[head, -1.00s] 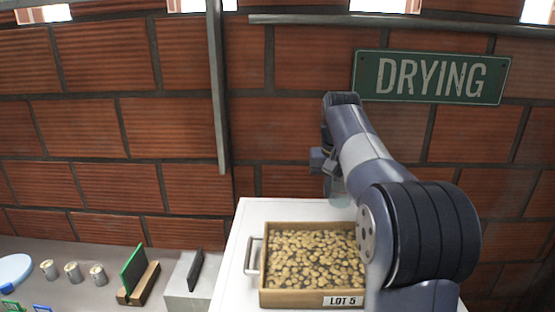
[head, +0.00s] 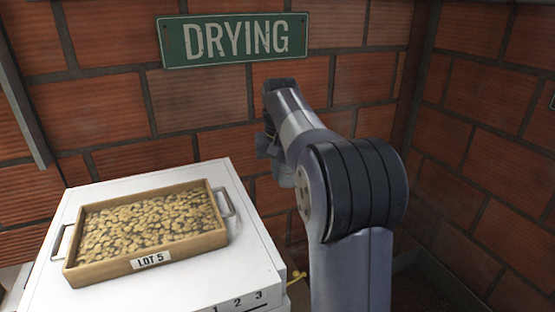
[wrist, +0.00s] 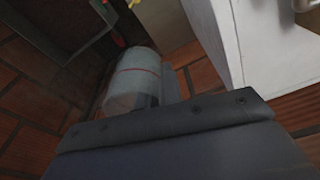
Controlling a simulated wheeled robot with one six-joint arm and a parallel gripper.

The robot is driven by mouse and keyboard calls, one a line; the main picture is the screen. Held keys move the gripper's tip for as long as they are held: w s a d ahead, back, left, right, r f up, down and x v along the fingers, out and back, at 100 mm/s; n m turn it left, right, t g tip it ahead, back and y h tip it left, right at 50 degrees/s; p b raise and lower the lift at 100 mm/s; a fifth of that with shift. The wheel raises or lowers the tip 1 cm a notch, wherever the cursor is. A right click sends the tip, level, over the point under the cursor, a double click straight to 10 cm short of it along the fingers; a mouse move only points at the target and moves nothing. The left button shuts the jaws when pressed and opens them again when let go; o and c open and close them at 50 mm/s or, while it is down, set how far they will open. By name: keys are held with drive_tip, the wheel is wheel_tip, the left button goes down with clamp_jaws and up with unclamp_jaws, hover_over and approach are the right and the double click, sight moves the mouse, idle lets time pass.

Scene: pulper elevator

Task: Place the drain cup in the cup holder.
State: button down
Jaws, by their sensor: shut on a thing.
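The drain cup (wrist: 135,80) is a translucent, pale cup with a thin red line around it, seen tilted in the wrist view. My gripper (head: 270,148) is shut on the cup, in front of the brick wall in the head view. In that view the cup (head: 284,175) shows only as a pale patch below the gripper, partly hidden by my arm. I cannot make out a cup holder in either view.
A white cabinet (head: 200,290) stands to the left of my arm, bearing a wooden tray of beans (head: 215,240) marked LOT 5. A small yellow part (head: 296,275) shows beside the cabinet. A green DRYING sign (head: 234,40) hangs above. Brick walls meet at the right.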

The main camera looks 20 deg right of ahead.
drive_tip(key=shift+m, duration=0.9)
drive_tip(key=shift+s+d+f+b, duration=0.1)
drive_tip(key=shift+s+f+b, duration=2.35)
drive_tip(key=shift+f, duration=5.35)
drive_tip(key=shift+s+d+f+b, duration=0.15)
drive_tip(key=shift+s+f+b, duration=2.3)
drive_tip(key=shift+f, duration=5.3)
drive_tip(key=shift+s+d+f+b, duration=0.1)
drive_tip(key=shift+s+f+b, duration=2.35)
drive_tip(key=shift+f, duration=5.35)
drive_tip(key=shift+s+f, duration=0.45)
drive_tip(key=shift+s, duration=0.05)
drive_tip(key=shift+f, duration=0.15)
